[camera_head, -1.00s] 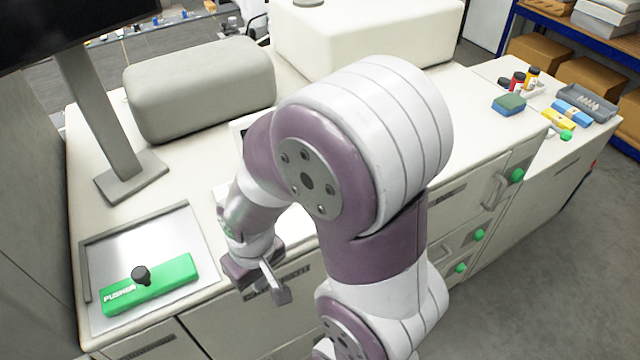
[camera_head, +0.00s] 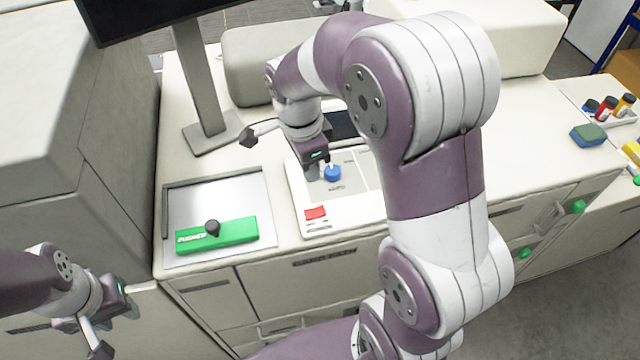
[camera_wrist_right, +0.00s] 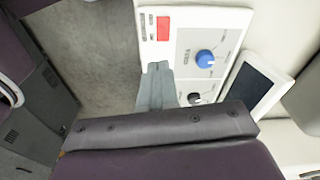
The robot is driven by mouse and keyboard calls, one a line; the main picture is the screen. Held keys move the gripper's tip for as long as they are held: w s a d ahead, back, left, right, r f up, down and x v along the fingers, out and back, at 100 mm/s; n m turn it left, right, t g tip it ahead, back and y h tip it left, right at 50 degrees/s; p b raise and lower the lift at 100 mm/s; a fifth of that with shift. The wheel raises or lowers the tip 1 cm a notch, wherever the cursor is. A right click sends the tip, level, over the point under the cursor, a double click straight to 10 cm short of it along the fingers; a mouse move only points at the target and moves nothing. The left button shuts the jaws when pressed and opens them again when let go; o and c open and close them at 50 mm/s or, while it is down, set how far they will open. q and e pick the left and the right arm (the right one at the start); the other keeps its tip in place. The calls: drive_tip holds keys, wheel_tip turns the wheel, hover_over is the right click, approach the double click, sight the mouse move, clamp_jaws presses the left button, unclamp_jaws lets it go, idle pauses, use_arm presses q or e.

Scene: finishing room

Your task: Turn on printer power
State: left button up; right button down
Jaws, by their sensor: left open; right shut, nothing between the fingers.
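The printer's control panel (camera_head: 342,207) is a white plate on the counter, with a red switch (camera_head: 315,213) at its front left corner and a blue knob (camera_head: 332,172) behind it. My right gripper (camera_head: 311,174) is over the panel, left of the blue knob and behind the red switch. In the right wrist view its fingers (camera_wrist_right: 158,68) are shut and empty, apart from the red switch (camera_wrist_right: 163,28) and the blue knob (camera_wrist_right: 205,59). Whether the fingertips touch the panel is unclear. My left gripper (camera_head: 130,306) is open at the lower left, away from the panel.
A metal tray (camera_head: 255,190) with a green pusher (camera_head: 218,235) lies left of the panel. A monitor stand (camera_head: 203,80) rises behind the tray. A sponge (camera_head: 588,135) lies far right.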

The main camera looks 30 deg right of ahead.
use_arm(q)
drive_tip(key=shift+s+d+r, duration=0.1)
drive_tip(key=shift+d+r, duration=0.05)
drive_tip(key=shift+r, duration=0.25)
use_arm(e)
drive_tip(key=shift+w+d+r+m, duration=0.2)
drive_tip(key=shift+r+m, duration=0.15)
drive_tip(key=shift+m, duration=0.2)
drive_tip(key=shift+w+d+r+m, duration=0.1)
drive_tip(key=shift+d+r+m, duration=0.15)
drive_tip(key=shift+m, duration=0.3)
drive_tip(key=shift+a, duration=0.1)
drive_tip(key=b, duration=0.4)
approach(322, 210)
drive_tip(key=f+p, duration=0.1)
drive_tip(key=f, duration=0.1)
drive_tip(key=f+p, duration=0.1)
drive_tip(key=f, duration=0.1)
drive_tip(key=f+p, duration=0.1)
drive_tip(key=f, duration=0.1)
drive_tip(key=shift+d, duration=0.4)
drive_tip(key=shift+f, duration=0.35)
use_arm(q)
drive_tip(key=shift+f, duration=0.25)
